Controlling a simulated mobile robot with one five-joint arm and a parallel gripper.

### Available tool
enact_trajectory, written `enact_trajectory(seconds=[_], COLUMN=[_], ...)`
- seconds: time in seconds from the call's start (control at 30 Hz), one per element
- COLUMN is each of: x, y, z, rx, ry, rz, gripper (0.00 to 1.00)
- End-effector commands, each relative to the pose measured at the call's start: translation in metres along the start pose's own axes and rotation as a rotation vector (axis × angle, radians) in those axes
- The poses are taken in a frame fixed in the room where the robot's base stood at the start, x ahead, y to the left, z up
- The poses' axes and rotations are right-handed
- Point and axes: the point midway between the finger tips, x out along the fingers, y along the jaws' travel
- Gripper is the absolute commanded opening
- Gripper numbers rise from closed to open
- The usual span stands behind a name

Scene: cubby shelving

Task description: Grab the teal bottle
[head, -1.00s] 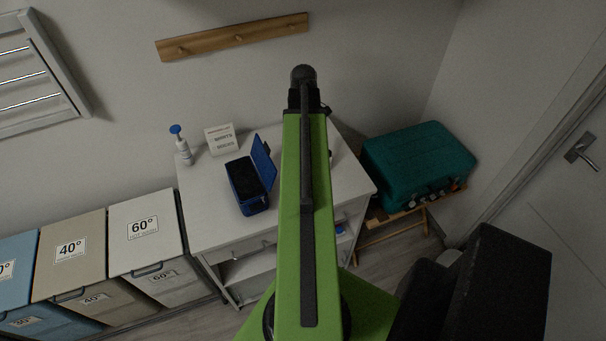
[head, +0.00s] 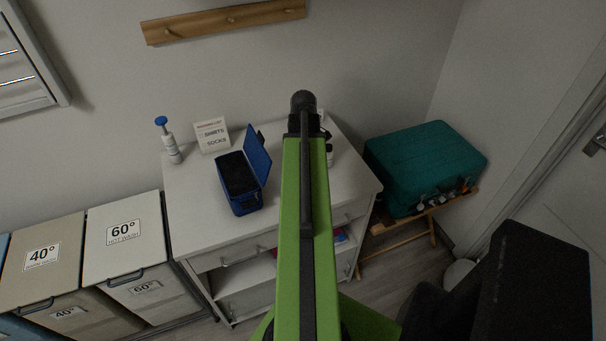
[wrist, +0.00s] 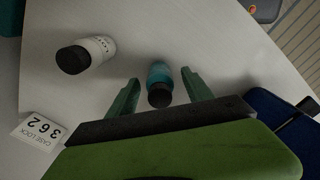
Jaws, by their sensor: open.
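The teal bottle (wrist: 159,76) with a black cap shows in the wrist view on the white dresser top. It lies between the two green fingers of my gripper (wrist: 160,95), which are open with a gap on either side of it. I cannot tell how far above or below the fingertips it is. In the head view my green arm covers the spot, and the teal bottle and the fingers are hidden behind it.
A white bottle with a dark cap (wrist: 87,54) and a "CASE LOCK 362" card (wrist: 39,131) are left of the teal bottle. The dresser (head: 195,215) holds an open blue case (head: 240,183), a pump bottle (head: 169,145) and a sign (head: 211,135). A teal suitcase (head: 420,165) stands right.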

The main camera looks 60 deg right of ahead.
Motion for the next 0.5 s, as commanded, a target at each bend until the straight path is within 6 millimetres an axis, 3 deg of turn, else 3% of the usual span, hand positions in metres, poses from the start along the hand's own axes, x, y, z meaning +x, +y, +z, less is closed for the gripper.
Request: enact_trajectory(seconds=[0.03,0.27,0.5], x=[0.0132,0.0099,0.0098], y=[0.0001,0.0001,0.0000], z=[-0.0003,-0.0005,-0.0007], rx=[0.000,0.000,0.000], ry=[0.000,0.000,0.000], rz=[0.000,0.000,0.000], gripper=[0.59,0.59,0.29])
